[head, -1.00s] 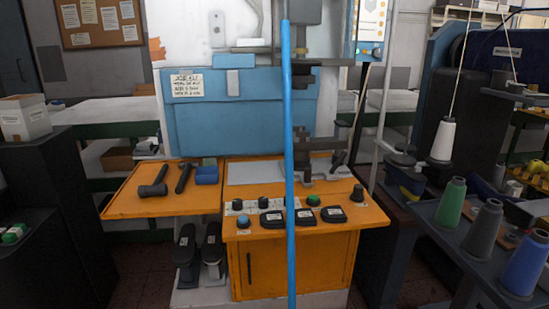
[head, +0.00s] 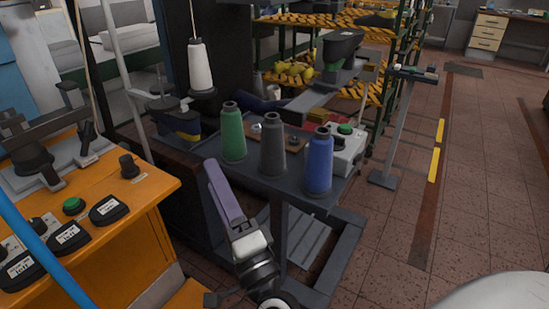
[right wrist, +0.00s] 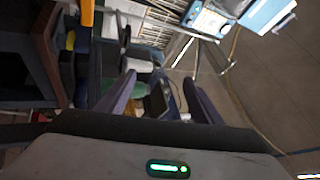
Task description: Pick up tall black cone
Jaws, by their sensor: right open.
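The tall black cone (head: 272,145), dark grey in this light, stands upright on the dark machine table (head: 262,184). A green cone (head: 233,134) stands to its left and a blue cone (head: 319,162) to its right. My right gripper (head: 214,172) is in front of the table, to the lower left of the black cone and apart from it. In the right wrist view its two purple-grey fingers (right wrist: 159,82) are spread. A dark shape shows between them, but I cannot tell surely what it is. My left gripper is out of view.
A white cone (head: 200,66) stands behind, with thread above it. A grey box with a green button (head: 345,147) is right of the blue cone. The orange control bench (head: 140,205) is at the left. Open floor (head: 440,210) lies to the right.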

